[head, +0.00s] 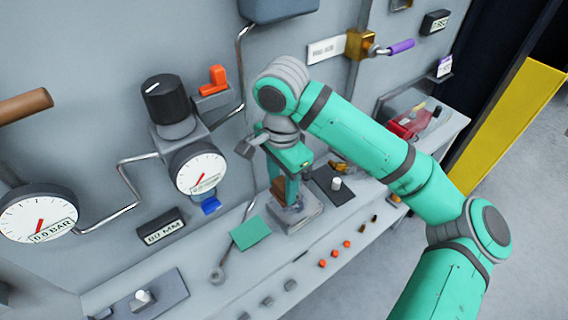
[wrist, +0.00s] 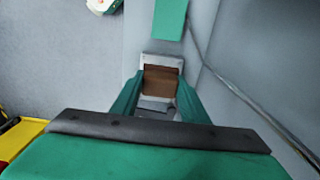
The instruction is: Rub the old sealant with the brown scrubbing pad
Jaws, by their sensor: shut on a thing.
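My gripper (head: 287,188) points down over the bench and is shut on the brown scrubbing pad (head: 277,187). In the wrist view the pad (wrist: 161,79) sits between the two green fingers. Just below it is a grey block (head: 305,216), whose pale rim (wrist: 161,61) shows around the pad in the wrist view. The pad is at or very close to the block's top; I cannot tell whether they touch. Old sealant cannot be made out clearly; the pad and fingers hide part of the block's top.
A dark mat with a white knob (head: 336,184) lies right. Gauges (head: 198,168), pipes and a black knob (head: 165,99) stand out from the wall. Small orange parts (head: 334,254) line the front.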

